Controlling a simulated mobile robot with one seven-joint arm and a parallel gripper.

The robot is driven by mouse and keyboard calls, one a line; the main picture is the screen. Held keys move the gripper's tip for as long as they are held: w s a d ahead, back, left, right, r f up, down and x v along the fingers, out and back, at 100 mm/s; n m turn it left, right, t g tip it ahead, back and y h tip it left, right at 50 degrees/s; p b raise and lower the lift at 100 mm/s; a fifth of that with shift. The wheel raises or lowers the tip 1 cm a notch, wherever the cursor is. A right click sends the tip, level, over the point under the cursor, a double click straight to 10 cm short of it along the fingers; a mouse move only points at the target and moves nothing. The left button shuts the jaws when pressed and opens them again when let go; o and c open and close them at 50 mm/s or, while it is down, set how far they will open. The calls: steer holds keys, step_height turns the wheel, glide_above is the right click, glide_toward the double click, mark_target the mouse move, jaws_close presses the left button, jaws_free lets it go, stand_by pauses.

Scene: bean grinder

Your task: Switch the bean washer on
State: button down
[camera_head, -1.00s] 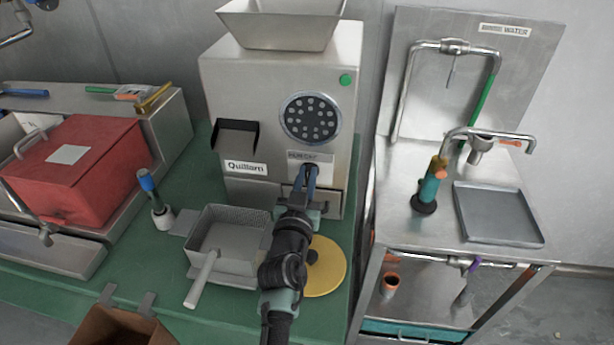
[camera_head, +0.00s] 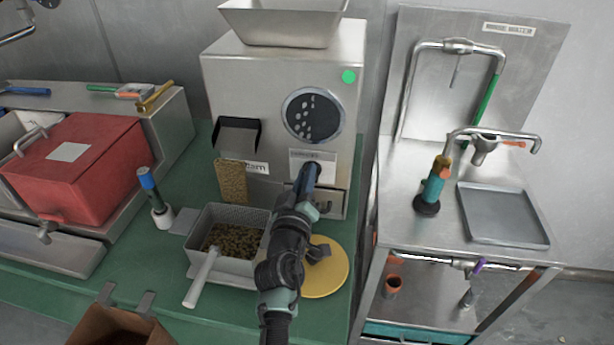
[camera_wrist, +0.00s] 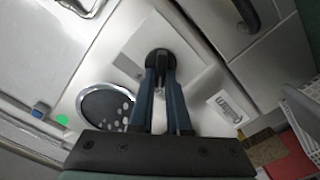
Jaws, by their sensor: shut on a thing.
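The boxy grey machine (camera_head: 245,85) stands at the back of the green counter, with a hopper on top and a round perforated disc (camera_head: 313,115) on its front. My gripper (camera_head: 311,170) is at the front of the machine, below the disc, beside a white label. In the wrist view, its two blue fingers are shut on a black knob (camera_wrist: 159,60) on the machine's front.
A red box (camera_head: 95,185) stands at left, and a blue-topped brush-like tool (camera_head: 154,195) stands near the basket. A yellow disc (camera_head: 327,281) lies under my arm. A steel sink stand (camera_head: 415,160) with taps and a tray (camera_head: 505,215) is at right.

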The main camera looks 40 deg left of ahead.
steer(key=shift+f+n, duration=0.15)
steer(key=shift+n, duration=0.95)
steer(key=c, duration=0.9)
jaws_free()
steer(key=p+v, duration=0.2)
steer(key=v, duration=1.1)
steer(key=shift+s+a, duration=0.1)
